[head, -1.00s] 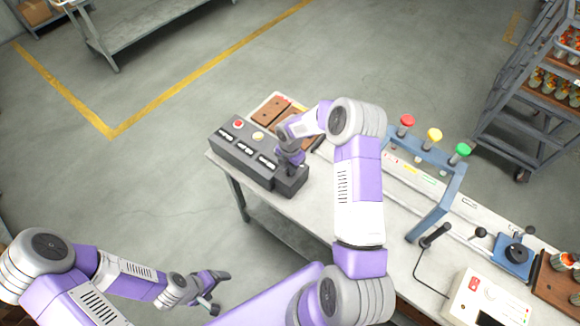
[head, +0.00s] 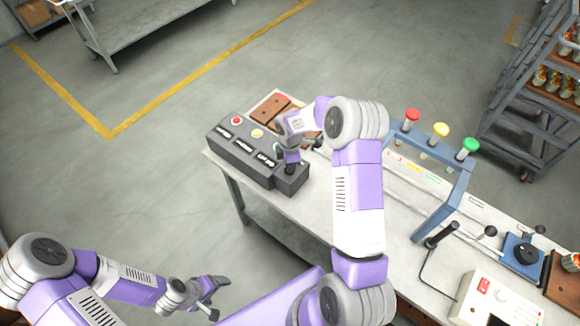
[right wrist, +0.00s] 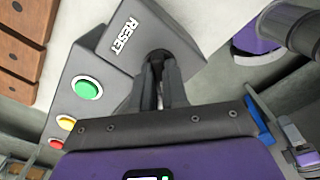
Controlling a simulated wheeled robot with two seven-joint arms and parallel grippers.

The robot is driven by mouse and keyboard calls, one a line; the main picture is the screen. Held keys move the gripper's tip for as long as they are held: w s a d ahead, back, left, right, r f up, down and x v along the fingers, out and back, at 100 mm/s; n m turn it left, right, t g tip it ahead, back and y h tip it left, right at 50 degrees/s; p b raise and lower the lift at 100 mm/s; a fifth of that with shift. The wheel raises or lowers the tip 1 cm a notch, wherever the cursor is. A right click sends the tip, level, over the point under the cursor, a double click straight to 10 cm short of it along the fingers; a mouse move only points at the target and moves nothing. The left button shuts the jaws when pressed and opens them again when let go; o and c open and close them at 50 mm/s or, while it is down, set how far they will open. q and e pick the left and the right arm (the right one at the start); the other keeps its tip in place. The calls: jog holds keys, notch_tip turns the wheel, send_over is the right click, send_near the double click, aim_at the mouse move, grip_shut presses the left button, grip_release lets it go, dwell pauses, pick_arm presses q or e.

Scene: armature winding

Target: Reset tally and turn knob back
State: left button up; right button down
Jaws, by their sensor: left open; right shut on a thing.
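The dark control box (head: 247,155) sits at the table's far left corner, with several small displays on its face. In the right wrist view the box (right wrist: 112,58) carries a white RESET label (right wrist: 125,37). A black knob (right wrist: 157,57) stands beside the label. My right gripper (head: 290,168) is over the box's near right end, and its fingers (right wrist: 157,80) are shut on the knob, partly hiding it. A green button (right wrist: 88,88) is to the left. My left gripper (head: 213,297) is open and empty in the air, away from the table.
Brown blocks (head: 272,108) lie behind the box. A blue frame (head: 447,194) with red, yellow and green capped lamps stands to the right on the table (head: 385,217). A white box with a red switch (head: 483,286) is at the front right. A shelf rack (head: 525,115) is beyond.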

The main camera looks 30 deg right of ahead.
jog(key=m+b, duration=0.2)
jog(key=m, duration=0.2)
jog(key=shift+m, duration=0.3)
jog(key=m+b, duration=0.1)
jog(key=m, duration=0.3)
jog(key=shift+m, duration=0.4)
jog(key=c, duration=1.1)
grip_release()
jog(key=shift+c, duration=0.2)
jog(key=shift+r, duration=0.1)
notch_tip(320, 180, up, 7)
jog(key=shift+r, duration=0.2)
